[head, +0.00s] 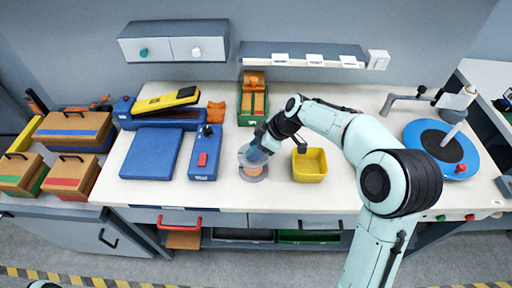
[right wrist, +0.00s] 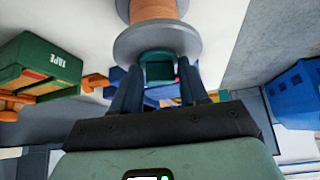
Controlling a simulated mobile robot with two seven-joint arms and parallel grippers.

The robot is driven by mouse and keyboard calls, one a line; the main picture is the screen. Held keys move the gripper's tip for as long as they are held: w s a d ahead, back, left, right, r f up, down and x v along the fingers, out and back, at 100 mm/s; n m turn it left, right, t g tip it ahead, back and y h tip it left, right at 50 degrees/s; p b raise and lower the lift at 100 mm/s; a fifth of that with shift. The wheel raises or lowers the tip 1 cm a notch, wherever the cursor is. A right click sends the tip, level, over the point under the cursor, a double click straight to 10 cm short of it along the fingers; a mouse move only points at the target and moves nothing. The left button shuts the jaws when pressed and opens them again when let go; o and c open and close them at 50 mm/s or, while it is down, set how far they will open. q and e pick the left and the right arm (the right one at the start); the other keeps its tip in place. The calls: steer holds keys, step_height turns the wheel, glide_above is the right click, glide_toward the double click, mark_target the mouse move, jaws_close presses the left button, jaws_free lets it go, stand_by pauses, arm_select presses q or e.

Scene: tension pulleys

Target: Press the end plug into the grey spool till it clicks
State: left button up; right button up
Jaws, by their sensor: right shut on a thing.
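The grey spool (head: 253,177) with a copper-coloured winding stands on the white worktop, in front of the middle of the bench. In the right wrist view its near grey flange (right wrist: 130,46) and winding (right wrist: 152,9) fill the top centre. My right gripper (head: 252,157) is over the spool and partly hides it. In the right wrist view my right gripper (right wrist: 160,74) is shut on a dark green plug (right wrist: 160,69), which lines up with the flange's middle. I cannot tell how deep the plug sits. My left gripper is out of view.
A yellow bin (head: 309,166) stands close to the right of the spool. A blue case with a red switch (head: 205,153) and a blue mat (head: 151,153) lie to the left. A green box (head: 253,104) stands behind. A blue disc (head: 425,132) is far right.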

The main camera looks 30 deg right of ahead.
steer(key=shift+f, duration=0.15)
steer(key=o, duration=1.1)
steer(key=shift+s, duration=0.1)
steer(key=v, duration=1.3)
steer(key=shift+r, duration=0.3)
